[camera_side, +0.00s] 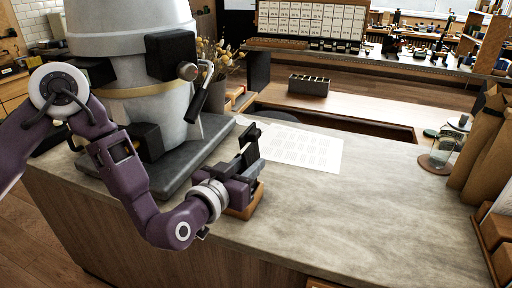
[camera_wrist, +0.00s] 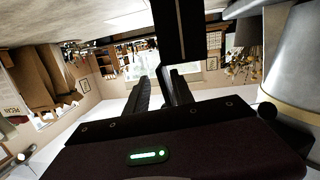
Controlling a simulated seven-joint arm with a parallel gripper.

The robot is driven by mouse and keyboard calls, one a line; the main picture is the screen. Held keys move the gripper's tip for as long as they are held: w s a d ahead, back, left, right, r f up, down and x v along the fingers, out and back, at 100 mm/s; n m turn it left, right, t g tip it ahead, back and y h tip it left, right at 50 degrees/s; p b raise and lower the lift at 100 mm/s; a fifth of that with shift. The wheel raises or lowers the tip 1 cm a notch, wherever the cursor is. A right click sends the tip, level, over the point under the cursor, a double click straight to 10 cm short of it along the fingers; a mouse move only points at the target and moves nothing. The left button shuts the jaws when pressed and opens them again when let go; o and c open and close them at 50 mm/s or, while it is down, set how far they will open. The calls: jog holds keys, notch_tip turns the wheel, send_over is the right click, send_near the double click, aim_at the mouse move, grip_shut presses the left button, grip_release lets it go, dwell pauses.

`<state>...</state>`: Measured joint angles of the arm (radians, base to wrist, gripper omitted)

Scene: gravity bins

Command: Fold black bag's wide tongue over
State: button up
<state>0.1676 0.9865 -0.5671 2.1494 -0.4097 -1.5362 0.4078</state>
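A flat black piece with a pale line along it (camera_wrist: 180,28) shows at the top of the wrist view, just beyond my fingertips. It may be the black bag or its tongue, but I cannot tell which part. In the side view, a dark upright shape (camera_side: 250,134) at my gripper may be the same piece; my fingers and wrist hide much there. My gripper (camera_wrist: 160,78) is low over the counter's front left part. Its two fingers stand apart, with light background showing between them. I see no clear contact with the black piece.
A brown wooden block or tray (camera_side: 246,208) lies under my gripper. A large grey machine (camera_side: 135,60) with a lever stands close behind left. A printed sheet (camera_side: 305,149) lies behind. Brown paper bags (camera_side: 487,145) and a glass jar (camera_side: 441,150) stand right. The counter's middle is clear.

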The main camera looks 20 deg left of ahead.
aim_at(258, 145)
jog(key=shift+s+a+r+n+t+y, duration=0.15)
jog(key=shift+s+n+t+y, duration=0.15)
jog(key=shift+n+t, duration=0.15)
jog(key=shift+s+a+r+n+t+y, duration=0.15)
jog(key=shift+s+n+t+y, duration=0.1)
jog(key=shift+n+t, duration=0.15)
jog(key=shift+w+r, duration=0.1)
jog(key=shift+w, duration=0.25)
jog(key=w, duration=0.6)
jog(key=shift+w+d, duration=0.1)
jog(key=shift+w, duration=0.05)
jog(key=shift+c, duration=0.4)
